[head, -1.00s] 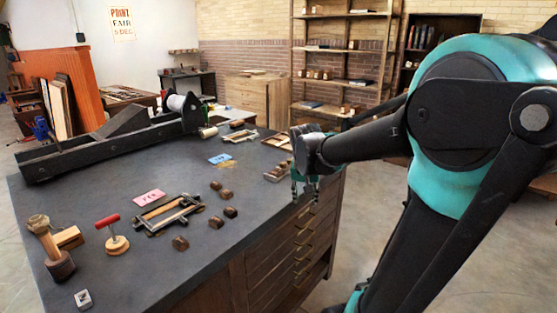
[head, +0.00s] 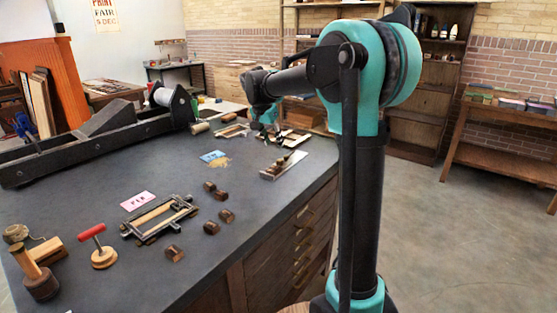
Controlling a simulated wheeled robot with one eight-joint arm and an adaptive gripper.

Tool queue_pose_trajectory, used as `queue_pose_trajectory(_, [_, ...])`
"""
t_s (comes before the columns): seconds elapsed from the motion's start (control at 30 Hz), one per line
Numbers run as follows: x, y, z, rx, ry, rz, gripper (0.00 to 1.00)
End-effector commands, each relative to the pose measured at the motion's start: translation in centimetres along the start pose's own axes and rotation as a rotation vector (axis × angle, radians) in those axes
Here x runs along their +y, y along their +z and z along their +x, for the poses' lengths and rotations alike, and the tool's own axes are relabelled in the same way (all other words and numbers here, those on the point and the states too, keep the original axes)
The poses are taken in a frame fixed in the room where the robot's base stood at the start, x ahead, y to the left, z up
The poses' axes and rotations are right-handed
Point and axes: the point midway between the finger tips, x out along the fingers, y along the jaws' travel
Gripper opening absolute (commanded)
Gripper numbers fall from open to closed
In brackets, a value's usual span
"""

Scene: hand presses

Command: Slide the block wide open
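It is unclear which thing is the sliding block. Several small brown blocks (head: 211,228) lie loose on the dark table. Beside them is a metal frame with wooden bars (head: 160,219). A low tool with a metal base and an upright brown part (head: 283,166) lies near the table's right edge. My gripper (head: 264,117) is small and far off, over the table's far end. It is apart from the low tool and the loose blocks. Its fingertips are partly lost against the items behind, so I cannot tell whether it is open or shut.
A long black press bed (head: 75,143) with a white roller runs along the table's left side. A red-handled tool (head: 98,247) and a wooden mallet (head: 36,275) stand at the front left. Pink (head: 137,201) and blue (head: 213,157) cards lie flat. Floor at right is clear.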

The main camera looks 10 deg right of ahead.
Motion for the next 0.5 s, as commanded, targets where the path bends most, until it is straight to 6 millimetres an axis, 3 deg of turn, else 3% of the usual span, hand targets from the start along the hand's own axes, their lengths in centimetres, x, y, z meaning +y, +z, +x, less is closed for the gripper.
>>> queue_pose_trajectory(0.3, [0.0, 0.0, 6.4, 0.000, 0.000, 0.000, 0.40])
queue_pose_trajectory(0.5, [0.0, 0.0, 9.1, 0.000, 0.000, -0.001, 0.40])
